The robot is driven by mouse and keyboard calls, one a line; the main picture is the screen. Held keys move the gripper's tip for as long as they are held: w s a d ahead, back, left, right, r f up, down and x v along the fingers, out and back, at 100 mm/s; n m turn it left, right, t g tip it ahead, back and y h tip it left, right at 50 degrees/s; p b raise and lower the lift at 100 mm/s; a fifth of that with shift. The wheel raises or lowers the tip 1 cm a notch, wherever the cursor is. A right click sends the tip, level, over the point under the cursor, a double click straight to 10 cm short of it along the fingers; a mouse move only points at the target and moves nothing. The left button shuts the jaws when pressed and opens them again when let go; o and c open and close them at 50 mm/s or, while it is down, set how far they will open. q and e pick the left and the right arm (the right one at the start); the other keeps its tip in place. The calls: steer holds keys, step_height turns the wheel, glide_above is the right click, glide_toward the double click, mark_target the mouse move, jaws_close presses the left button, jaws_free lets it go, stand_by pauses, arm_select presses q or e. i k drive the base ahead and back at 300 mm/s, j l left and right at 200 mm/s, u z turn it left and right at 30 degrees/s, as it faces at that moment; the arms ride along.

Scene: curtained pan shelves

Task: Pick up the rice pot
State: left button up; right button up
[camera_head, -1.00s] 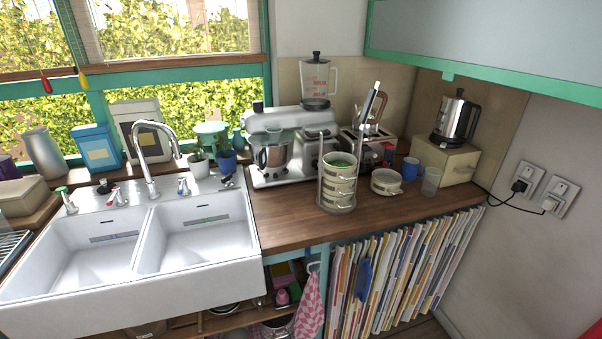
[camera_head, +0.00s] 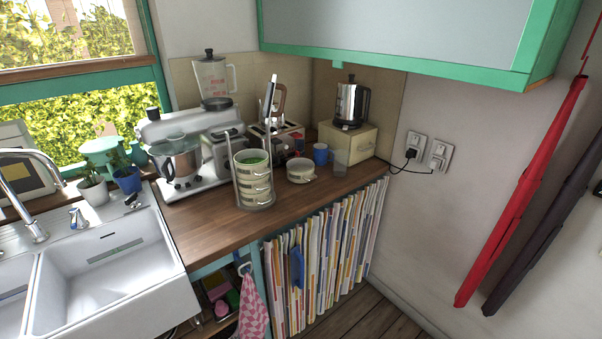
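No thing is plainly marked as the rice pot, and I cannot tell which one it is. A small cream pot (camera_head: 300,171) stands on the wooden counter, right of a stacked tiffin carrier (camera_head: 254,181) with green contents on top. Neither of my grippers shows in the head view.
A mixer (camera_head: 176,158) and a kettle (camera_head: 351,103) stand at the back. A blue cup (camera_head: 320,153) and a clear glass (camera_head: 340,163) are at right. The sink (camera_head: 113,246) is at left. Closed umbrellas (camera_head: 525,190) hang on the right wall. Front counter (camera_head: 210,233) is clear.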

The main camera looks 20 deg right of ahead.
mark_target(303, 173)
steer(key=i+l+u, duration=0.2)
steer(key=i+l, duration=0.55)
